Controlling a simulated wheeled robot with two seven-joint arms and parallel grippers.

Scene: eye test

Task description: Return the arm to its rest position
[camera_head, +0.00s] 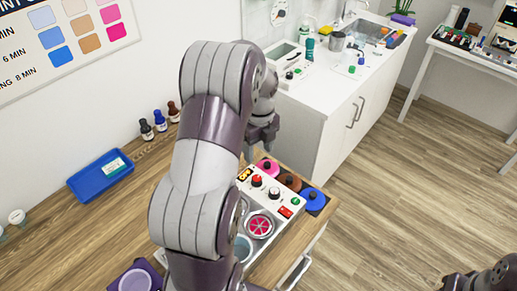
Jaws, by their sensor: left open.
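My left arm (195,170) rises from the bottom of the head view, bends at the top and comes down on its far side. My left gripper (261,147) points down just above the far end of the white device on the wooden counter. It is open, and I see nothing in it. Part of its wrist is hidden behind the arm. Part of my right arm (488,278) shows in the bottom right corner. Its jaws cannot be made out there.
The white device (272,196) has knobs and a red-patterned round opening. Pink (268,168), brown (290,180) and blue lids (314,198) lie beside it. A blue tray (101,176) and small bottles (160,121) stand left. A sink counter (330,95) is behind. The floor at right is clear.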

